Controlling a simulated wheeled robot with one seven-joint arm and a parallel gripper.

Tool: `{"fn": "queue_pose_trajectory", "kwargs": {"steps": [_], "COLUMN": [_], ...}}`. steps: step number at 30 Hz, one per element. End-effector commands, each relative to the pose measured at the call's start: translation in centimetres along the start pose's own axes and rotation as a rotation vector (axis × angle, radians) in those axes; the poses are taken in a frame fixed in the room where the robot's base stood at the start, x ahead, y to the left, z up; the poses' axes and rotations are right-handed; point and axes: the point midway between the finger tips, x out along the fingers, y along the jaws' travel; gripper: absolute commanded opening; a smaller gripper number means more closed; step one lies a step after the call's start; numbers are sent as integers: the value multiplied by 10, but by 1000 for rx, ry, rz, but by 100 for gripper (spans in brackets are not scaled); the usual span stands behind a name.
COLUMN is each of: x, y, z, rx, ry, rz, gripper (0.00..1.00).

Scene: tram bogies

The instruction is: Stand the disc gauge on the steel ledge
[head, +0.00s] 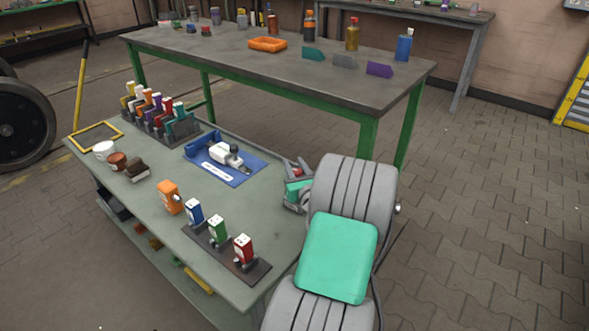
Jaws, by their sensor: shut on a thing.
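My gripper (297,178) is over the right end of the grey-green bench, partly hidden behind my arm. It is shut on a small red thing (297,170) that shows only in part. I cannot tell from its shape whether this is the disc gauge. A dark strip (259,270) lies along the bench's near right edge, and may be the steel ledge. A blue block (194,212), a green block (217,229) and a red block (243,248) stand upright on it, with rounded dark parts at their fronts.
An orange block (170,197) stands left of the strip. A blue mat (244,177) holds a white tool. A rack of coloured pieces (178,137), small pots (105,150) and a yellow frame (95,136) lie further left. A green-legged table (225,55) stands behind.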

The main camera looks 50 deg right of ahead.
Motion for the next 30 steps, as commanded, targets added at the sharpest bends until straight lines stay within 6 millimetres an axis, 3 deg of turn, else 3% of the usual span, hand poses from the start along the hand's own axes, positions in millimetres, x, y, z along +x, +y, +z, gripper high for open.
{"fn": "queue_pose_trajectory", "kwargs": {"steps": [5,6,14,23,26,30], "x": [1,0,0,-1,-16,-51], "y": [0,0,0,0,-1,-2], "z": [1,-2,-2,2,1,0], "rx": [-1,1,0,0,2,4], "ry": [-6,0,0,1,3,4], "rz": [0,0,0,0,-2,-7], "gripper": [0,31,52,52,52,52]}}
